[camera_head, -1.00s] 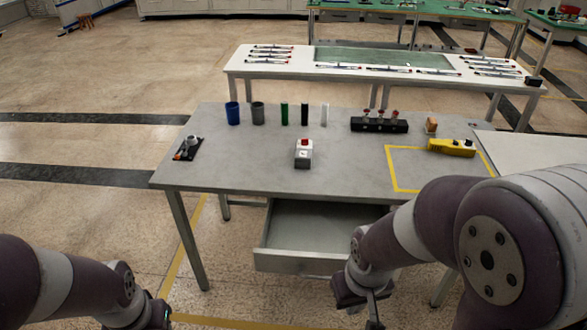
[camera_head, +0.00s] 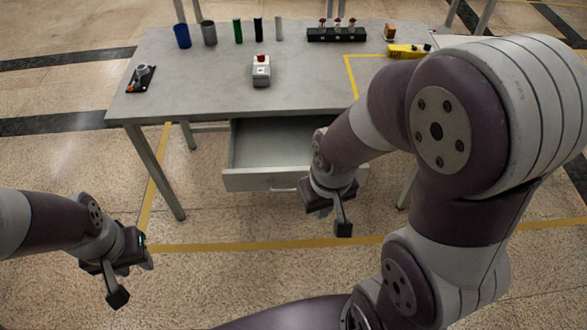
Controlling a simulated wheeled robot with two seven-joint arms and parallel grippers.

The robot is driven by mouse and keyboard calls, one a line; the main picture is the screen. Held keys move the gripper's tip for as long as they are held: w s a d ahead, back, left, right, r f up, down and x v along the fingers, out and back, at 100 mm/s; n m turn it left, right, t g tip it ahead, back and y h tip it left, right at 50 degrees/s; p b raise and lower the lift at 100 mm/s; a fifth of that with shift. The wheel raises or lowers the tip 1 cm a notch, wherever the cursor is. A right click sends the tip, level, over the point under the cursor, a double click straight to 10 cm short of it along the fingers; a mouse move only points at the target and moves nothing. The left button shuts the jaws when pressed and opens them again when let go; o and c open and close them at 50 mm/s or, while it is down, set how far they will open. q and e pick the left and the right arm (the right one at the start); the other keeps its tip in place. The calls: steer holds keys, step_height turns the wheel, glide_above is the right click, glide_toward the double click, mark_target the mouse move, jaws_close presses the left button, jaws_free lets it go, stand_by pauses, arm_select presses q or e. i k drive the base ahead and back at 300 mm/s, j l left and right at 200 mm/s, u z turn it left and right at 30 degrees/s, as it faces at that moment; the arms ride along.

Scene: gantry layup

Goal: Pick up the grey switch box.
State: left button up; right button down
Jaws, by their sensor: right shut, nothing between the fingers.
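The grey switch box (camera_head: 261,75) stands upright on the grey table (camera_head: 205,95), left of the table's middle, with a red button on its pale top part. Nothing touches it. My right gripper (camera_head: 341,228) is shut and empty, pointing down in front of the table, near the right part of the open drawer's front and lower than the tabletop. My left gripper (camera_head: 117,293) hangs low at the lower left, off the table and far from the box. Its fingers overlap in this view, so its opening is unclear.
An open, empty-looking drawer (camera_head: 262,180) juts out under the tabletop. Blue (camera_head: 182,37) and grey (camera_head: 209,34) cups, several upright cylinders, a black rack (camera_head: 336,35) and a yellow control box (camera_head: 408,51) line the back. A black tray (camera_head: 141,80) lies left. Space around the switch box is clear.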

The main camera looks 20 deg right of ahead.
mark_target(260, 72)
steer(key=i+z, duration=0.3)
steer(key=i, duration=0.85)
steer(key=z, duration=1.6)
